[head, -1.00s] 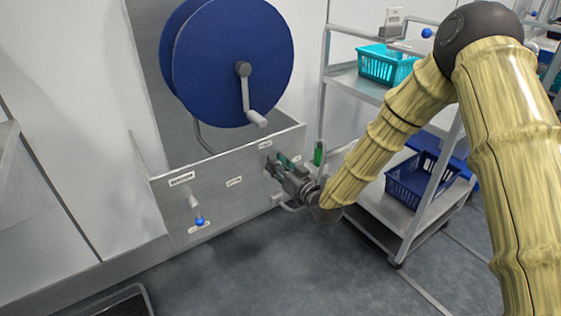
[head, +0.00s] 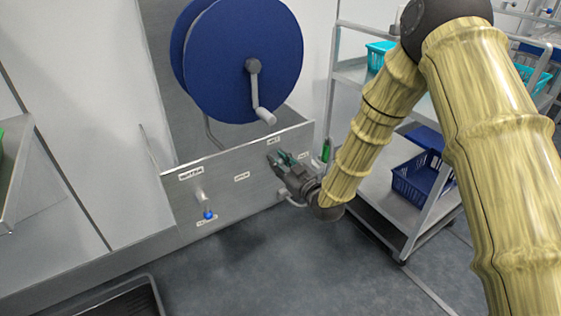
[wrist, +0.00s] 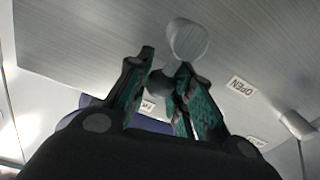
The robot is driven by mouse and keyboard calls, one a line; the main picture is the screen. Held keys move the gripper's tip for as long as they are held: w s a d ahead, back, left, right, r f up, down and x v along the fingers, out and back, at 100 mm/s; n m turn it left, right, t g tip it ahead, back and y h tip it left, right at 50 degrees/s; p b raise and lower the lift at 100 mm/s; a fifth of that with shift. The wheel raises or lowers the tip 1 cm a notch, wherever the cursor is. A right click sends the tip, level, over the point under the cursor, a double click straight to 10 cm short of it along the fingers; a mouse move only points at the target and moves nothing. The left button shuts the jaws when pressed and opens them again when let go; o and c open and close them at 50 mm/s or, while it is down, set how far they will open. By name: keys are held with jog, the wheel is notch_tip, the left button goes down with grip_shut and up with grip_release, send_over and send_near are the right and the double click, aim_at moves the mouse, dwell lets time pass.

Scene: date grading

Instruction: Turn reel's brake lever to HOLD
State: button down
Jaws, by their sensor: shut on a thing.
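The blue reel (head: 240,60) with a grey crank handle is mounted above a grey metal panel (head: 235,198). My gripper (head: 283,158) is at the panel's right part, its green-padded fingers against a lever there. In the wrist view, a pale round hub (wrist: 187,40) sits just beyond my fingers (wrist: 166,92), which are shut on the lever's dark knob (wrist: 160,80). The fingers hide most of this lever in the head view. A label reading OPEN (wrist: 241,86) is right of the hub. Other labels by the lever are too small or covered to read.
A second lever with a blue knob (head: 208,214) is at the panel's left. A shelf cart (head: 385,190) with a dark blue basket (head: 420,180) stands close right of my gripper. A dark tray (head: 130,302) is on the floor at lower left. Open floor lies before the panel.

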jog(key=c, duration=1.2)
grip_release()
jog(key=v, duration=1.2)
jog(key=shift+d+f, duration=0.1)
